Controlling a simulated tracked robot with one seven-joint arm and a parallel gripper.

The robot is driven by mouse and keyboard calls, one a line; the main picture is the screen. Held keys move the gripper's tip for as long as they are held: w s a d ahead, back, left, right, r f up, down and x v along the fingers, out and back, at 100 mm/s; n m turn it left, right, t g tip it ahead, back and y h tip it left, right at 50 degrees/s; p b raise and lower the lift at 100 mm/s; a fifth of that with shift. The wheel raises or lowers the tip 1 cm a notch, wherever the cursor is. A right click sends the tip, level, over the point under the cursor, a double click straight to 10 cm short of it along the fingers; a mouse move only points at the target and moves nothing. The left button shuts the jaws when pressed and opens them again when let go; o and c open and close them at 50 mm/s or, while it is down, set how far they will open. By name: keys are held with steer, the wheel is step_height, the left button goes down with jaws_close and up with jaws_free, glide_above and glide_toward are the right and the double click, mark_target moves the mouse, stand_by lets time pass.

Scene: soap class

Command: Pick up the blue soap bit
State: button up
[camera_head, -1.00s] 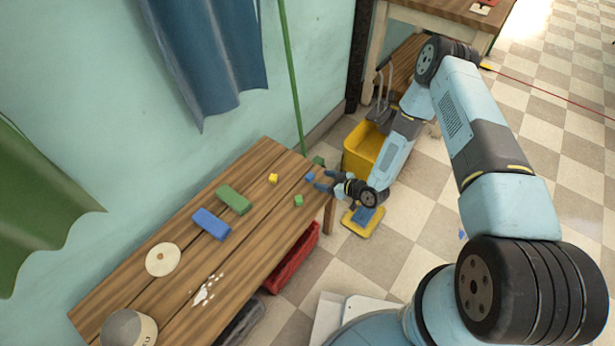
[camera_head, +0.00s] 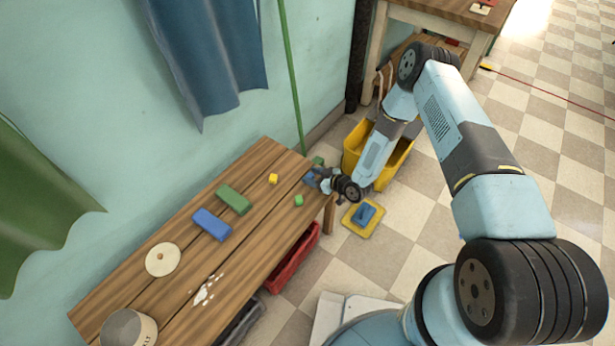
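The small blue soap bit (camera_head: 309,178) is at the far right end of the wooden bench (camera_head: 180,262). My gripper (camera_head: 316,179) is right at it, low over the bench end, coming from the right. The fingers and the bit overlap in this view and both look blue. I cannot tell whether the fingers touch the bit or how far apart they are.
A yellow bit (camera_head: 273,179) and a green bit (camera_head: 298,200) lie near my gripper. A green bar (camera_head: 234,199), a blue bar (camera_head: 211,224), a round disc (camera_head: 163,260) and a pot (camera_head: 129,328) are further left. A yellow bucket (camera_head: 388,165) stands behind my arm.

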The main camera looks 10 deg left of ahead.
steer(key=c, duration=0.9)
steer(key=shift+o, duration=0.2)
steer(key=shift+r, duration=0.1)
